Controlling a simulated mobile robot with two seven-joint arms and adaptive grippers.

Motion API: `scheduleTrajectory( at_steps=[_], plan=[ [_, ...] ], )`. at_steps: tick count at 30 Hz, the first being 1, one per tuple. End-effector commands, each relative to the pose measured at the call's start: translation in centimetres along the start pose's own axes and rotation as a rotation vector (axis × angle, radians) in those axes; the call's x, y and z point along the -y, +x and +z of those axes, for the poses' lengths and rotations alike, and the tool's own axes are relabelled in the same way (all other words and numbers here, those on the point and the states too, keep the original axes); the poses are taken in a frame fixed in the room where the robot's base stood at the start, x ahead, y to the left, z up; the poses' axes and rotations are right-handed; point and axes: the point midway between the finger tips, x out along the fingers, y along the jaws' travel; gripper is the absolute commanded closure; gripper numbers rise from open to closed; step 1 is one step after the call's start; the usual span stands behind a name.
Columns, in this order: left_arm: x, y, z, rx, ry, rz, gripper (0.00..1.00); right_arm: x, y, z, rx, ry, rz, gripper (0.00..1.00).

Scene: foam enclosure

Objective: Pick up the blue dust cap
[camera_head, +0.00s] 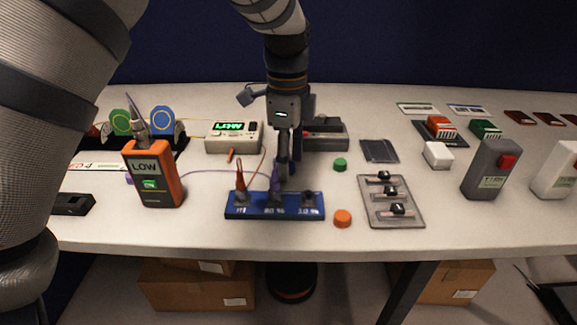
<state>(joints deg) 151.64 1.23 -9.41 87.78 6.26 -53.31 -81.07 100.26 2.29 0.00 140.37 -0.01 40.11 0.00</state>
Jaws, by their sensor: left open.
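I cannot make out a blue dust cap; one may be hidden behind my left gripper. A green cap (340,164) and an orange cap (342,218) lie apart on the white table, to the right of the gripper. My left gripper (283,172) points down at the middle of the table, open, with its fingers over or just behind the blue terminal block (250,207). The fingers overlap in this view, so the space between them is hidden. My right gripper is not in view.
An orange meter (153,175) stands left, with a small display instrument (233,138) behind it. Thin leads run to the blue block. A grey switch panel (415,213) lies right; a grey box with a red button (492,168) stands beyond. The front edge is near.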

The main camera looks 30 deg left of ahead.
Motion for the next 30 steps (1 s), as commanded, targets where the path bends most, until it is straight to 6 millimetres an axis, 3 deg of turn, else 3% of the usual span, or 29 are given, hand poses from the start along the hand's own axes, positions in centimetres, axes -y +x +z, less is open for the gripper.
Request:
scheduleTrajectory(
  at_steps=[6, 13, 24, 30],
  plan=[
    [0.0, 0.1, 0.0, -0.001, 0.000, -0.002, 0.54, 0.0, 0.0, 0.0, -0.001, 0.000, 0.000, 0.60],
    [0.0, 0.1, 0.0, -0.001, -0.001, -0.002, 0.87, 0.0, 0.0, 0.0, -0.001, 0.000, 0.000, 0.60],
    [0.1, -0.1, 0.0, -0.001, -0.001, -0.003, 0.87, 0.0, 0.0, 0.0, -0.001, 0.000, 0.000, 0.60],
    [0.1, -2.9, 0.0, -0.003, 0.000, -0.006, 0.87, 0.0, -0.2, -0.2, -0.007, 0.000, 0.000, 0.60]
  ],
)
